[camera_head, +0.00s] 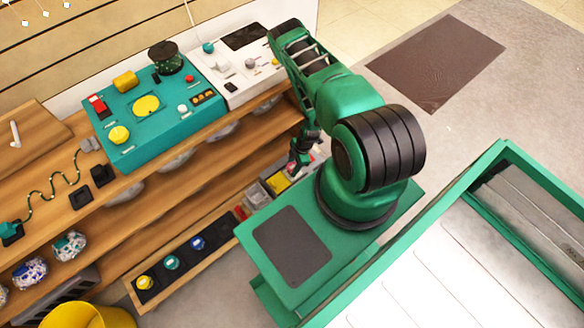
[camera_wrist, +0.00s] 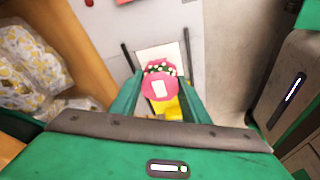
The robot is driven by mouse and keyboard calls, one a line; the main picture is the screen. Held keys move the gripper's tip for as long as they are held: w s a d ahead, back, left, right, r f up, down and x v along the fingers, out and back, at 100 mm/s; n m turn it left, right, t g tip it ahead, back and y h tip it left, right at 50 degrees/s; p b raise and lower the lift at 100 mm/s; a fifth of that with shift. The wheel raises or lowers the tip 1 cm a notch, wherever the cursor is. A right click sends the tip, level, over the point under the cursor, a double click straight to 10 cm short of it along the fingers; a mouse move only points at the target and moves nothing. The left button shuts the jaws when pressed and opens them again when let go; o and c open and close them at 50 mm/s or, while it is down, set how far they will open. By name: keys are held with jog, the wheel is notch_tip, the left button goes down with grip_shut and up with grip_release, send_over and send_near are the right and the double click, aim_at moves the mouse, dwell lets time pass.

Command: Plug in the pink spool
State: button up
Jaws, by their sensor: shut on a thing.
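In the wrist view a round pink spool (camera_wrist: 158,92) with a white square patch and a green and white patterned end sits between the two teal fingers of my gripper (camera_wrist: 160,80). The fingers are shut on it. A yellow spool (camera_head: 145,283), a teal spool (camera_head: 172,262) and a blue spool (camera_head: 197,243) stand on a dark strip on the low shelf.
A teal control panel (camera_head: 190,121) with knobs and a white panel (camera_head: 222,64) stand on the top shelf. Grey bins (camera_head: 257,195) lie below my gripper. Wrapped bundles (camera_wrist: 30,62) are on the left in the wrist view. A yellow bucket (camera_head: 85,314) is at bottom left.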

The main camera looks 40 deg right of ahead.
jog(key=shift+f, duration=0.35)
dwell(0.3)
jog(key=o, duration=1.6)
jog(key=shift+r, duration=3.8)
grip_shut()
